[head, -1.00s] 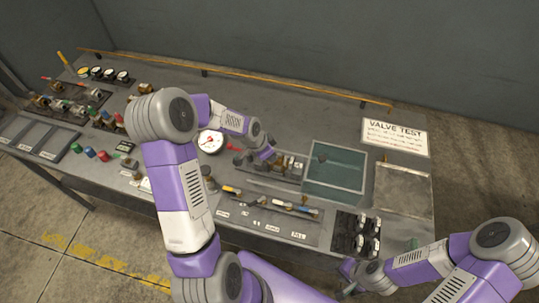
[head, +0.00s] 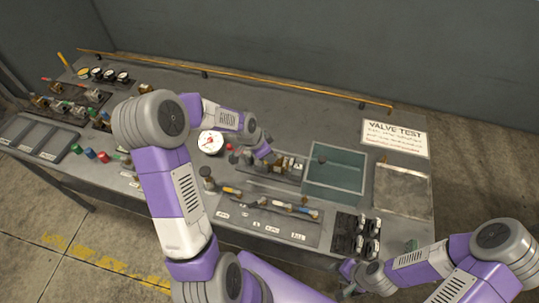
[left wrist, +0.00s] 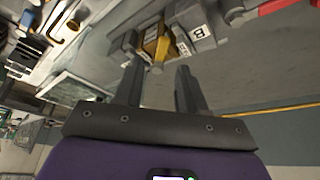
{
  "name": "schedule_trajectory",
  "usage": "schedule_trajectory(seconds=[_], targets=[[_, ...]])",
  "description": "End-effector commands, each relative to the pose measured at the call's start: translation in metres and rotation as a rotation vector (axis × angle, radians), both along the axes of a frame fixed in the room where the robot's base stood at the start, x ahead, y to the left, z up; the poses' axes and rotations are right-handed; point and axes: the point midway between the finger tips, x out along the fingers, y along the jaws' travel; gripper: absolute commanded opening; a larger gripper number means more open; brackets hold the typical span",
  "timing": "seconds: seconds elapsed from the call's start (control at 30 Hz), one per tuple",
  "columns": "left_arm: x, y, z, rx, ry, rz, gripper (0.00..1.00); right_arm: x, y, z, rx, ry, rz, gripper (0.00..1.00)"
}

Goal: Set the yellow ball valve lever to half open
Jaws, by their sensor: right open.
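A yellow part (left wrist: 156,44), which looks like the yellow ball valve's lever or handle, shows just beyond the fingertips in the left wrist view. It sits beside grey blocks, one with a white label. My left gripper (left wrist: 158,76) is open, its two fingers apart with nothing between them. In the head view my left gripper (head: 262,151) is over the valve row (head: 275,168) left of the tank, and it partly hides that row. The lever's exact angle cannot be told. My right gripper (head: 345,282) is open and empty near the bench's front right, partly cut by my arm.
A glass-like tank (head: 335,168) stands right of the valve row, with a VALVE TEST sign (head: 395,138) behind it. A white gauge (head: 211,143) is to the left. A labelled tool strip (head: 268,216) and a black rack (head: 356,236) lie in front. A red bar (left wrist: 275,6) shows in the left wrist view.

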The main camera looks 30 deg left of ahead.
Motion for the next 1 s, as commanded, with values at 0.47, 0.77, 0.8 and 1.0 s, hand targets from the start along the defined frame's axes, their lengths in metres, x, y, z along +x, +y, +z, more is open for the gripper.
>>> schedule_trajectory(seconds=[0.47,0.77,0.8,1.0], targets=[[-0.016,0.009,0.044,0.0,0.001,0.0,0.4,0.0,0.0,0.003,0.0,0.0,0.0,0.43],[-0.016,0.009,0.044,0.0,0.001,0.0,0.4,0.0,0.0,0.003,0.0,0.0,0.0,0.43],[-0.016,0.009,0.044,0.0,0.001,0.0,0.4,0.0,0.0,0.003,0.0,0.0,0.0,0.43],[-0.016,0.009,0.05,0.0,0.001,0.0,0.4,0.0,0.0,0.009,0.0,0.0,0.0,0.43]])
